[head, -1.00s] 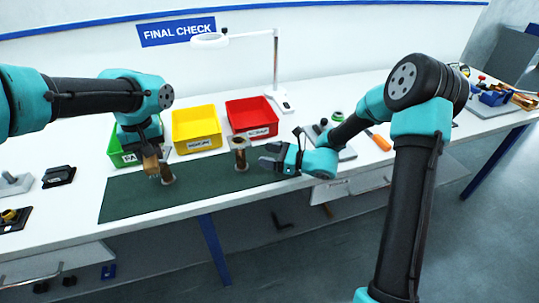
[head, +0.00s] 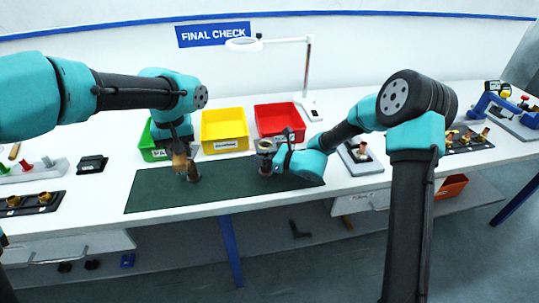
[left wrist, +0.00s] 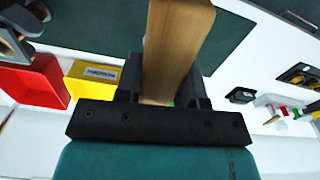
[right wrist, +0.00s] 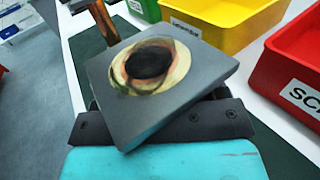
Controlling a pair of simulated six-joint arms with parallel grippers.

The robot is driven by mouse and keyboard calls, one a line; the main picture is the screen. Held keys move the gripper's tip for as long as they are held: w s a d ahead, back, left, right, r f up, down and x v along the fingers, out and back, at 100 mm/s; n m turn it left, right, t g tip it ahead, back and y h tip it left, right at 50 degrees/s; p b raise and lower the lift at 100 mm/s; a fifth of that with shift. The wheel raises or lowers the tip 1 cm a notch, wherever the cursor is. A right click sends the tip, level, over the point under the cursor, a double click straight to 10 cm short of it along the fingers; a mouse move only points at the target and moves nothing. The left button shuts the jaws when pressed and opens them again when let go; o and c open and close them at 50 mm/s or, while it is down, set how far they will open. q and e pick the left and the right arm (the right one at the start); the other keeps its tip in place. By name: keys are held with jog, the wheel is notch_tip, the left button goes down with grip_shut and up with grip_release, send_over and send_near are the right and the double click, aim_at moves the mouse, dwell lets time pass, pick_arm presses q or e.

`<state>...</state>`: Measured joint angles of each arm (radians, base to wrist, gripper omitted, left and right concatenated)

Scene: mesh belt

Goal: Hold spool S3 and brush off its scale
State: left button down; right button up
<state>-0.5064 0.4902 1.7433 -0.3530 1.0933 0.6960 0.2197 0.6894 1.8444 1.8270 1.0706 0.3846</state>
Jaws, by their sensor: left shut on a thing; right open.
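My left gripper (head: 178,148) is shut on the wooden handle of a brush (left wrist: 172,50). My right gripper (head: 281,157) is open at this second spool. In the right wrist view its square grey top flange (right wrist: 205,60) covers my fingers, with pale and brown scale around the dark bore.
The green mat (head: 230,196) has clear space at its front. Behind it stand a green bin (head: 152,150), a yellow bin (head: 224,124) and a red bin (head: 279,117), with a white lamp (head: 308,75) behind. Black trays with parts flank the mat.

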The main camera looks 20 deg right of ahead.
jog(key=shift+w+a, duration=0.1)
jog(key=shift+c, duration=0.2)
grip_shut()
jog(key=shift+c, duration=0.2)
grip_release()
dwell(0.4)
jog(key=c, duration=1)
pick_arm(q)
jog(key=shift+d, duration=0.1)
dwell(0.7)
